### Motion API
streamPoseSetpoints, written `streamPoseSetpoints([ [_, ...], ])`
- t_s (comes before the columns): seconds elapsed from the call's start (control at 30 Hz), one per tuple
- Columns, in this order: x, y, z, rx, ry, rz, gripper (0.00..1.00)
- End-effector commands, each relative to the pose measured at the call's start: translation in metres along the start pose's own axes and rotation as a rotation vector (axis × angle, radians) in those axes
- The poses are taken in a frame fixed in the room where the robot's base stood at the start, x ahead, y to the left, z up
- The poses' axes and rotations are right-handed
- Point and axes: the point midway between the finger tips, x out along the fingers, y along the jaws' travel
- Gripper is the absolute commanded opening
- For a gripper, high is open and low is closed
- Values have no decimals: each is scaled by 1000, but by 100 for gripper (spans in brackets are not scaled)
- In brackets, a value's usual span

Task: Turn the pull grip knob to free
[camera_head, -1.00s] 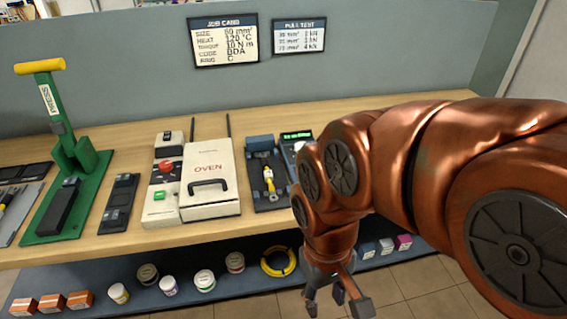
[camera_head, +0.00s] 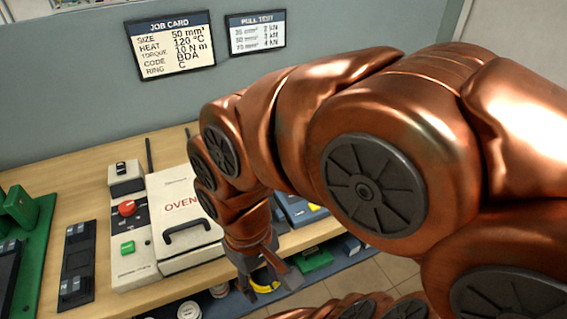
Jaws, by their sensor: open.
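The pull grip knob cannot be made out in the head view; my arm covers most of the pull test device. A small part of a blue device (camera_head: 300,209) with a yellow piece shows just right of my wrist. My gripper (camera_head: 268,285) points down in front of the bench's front edge, with its fingers apart and nothing seen between them. It is just right of the white oven.
The white oven (camera_head: 180,205) with its black handle stands left of my gripper. A control box with a red button (camera_head: 127,208) is beside it. A black tray (camera_head: 77,265) and a green press (camera_head: 22,215) are further left. A job card (camera_head: 170,45) and pull test card (camera_head: 256,33) hang behind.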

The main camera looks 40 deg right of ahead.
Motion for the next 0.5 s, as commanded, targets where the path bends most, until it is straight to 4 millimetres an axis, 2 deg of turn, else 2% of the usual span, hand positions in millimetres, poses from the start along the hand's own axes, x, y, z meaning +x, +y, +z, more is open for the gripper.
streamPoseSetpoints([
  [0.03,0,1,-2,16,1,-1,54],
  [0.13,-4,5,-14,106,6,-5,63],
  [0.27,-14,22,-45,350,23,-18,63],
  [0.37,-24,45,-76,608,40,-34,63],
  [0.5,-33,89,-114,988,56,-62,63],
])
